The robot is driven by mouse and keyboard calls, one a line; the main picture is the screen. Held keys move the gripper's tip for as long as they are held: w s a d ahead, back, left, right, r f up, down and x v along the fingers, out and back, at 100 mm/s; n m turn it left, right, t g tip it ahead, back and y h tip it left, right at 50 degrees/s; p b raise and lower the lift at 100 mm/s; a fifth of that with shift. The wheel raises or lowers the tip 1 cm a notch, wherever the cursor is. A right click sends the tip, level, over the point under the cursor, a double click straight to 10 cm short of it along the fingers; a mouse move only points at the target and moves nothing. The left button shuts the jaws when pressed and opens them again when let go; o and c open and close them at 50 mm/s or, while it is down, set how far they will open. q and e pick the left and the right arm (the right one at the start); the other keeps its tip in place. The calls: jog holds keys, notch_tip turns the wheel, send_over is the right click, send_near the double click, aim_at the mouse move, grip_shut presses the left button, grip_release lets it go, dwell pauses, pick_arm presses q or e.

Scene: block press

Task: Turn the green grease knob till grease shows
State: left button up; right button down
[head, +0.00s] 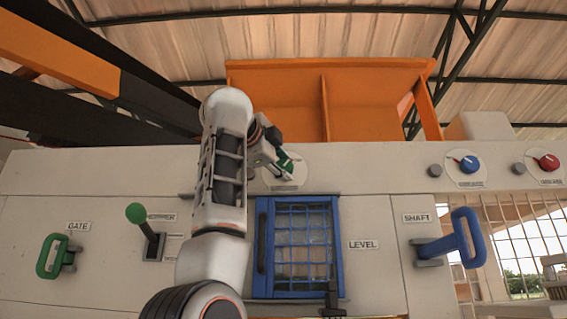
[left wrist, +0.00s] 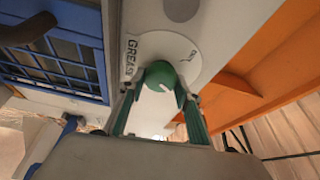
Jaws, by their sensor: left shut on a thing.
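The green grease knob (left wrist: 162,77) sits on a round white dial plate (left wrist: 188,50) marked GREASE in the left wrist view. My left gripper (left wrist: 160,90) is shut on the knob, with one finger on each side of it. A white pointer mark shows on the knob's face. In the head view my left gripper (head: 285,163) reaches the plate (head: 298,178) above the blue grated window, and it hides most of the knob. A grey round part (left wrist: 181,9) sits beside the plate. I see no grease at the plate. My right gripper is not in view.
A blue grated window (head: 297,247) lies just below the dial. A green hopper lever (head: 136,213), green gate handle (head: 50,257) and blue shaft handle (head: 466,238) stick out of the panel. Blue (head: 469,164) and red (head: 549,162) knobs sit right. An orange hopper (head: 365,100) rises above.

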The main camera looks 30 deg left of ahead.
pick_arm(q)
jog(key=shift+m+g+p, duration=0.4)
jog(key=shift+m, duration=0.7)
jog(key=o, duration=1.1)
jog(key=s+d, duration=0.2)
jog(key=s, duration=0.9)
jog(key=shift+s+r, duration=0.3)
jog(key=shift+s, duration=0.1)
jog(key=shift+a, duration=0.1)
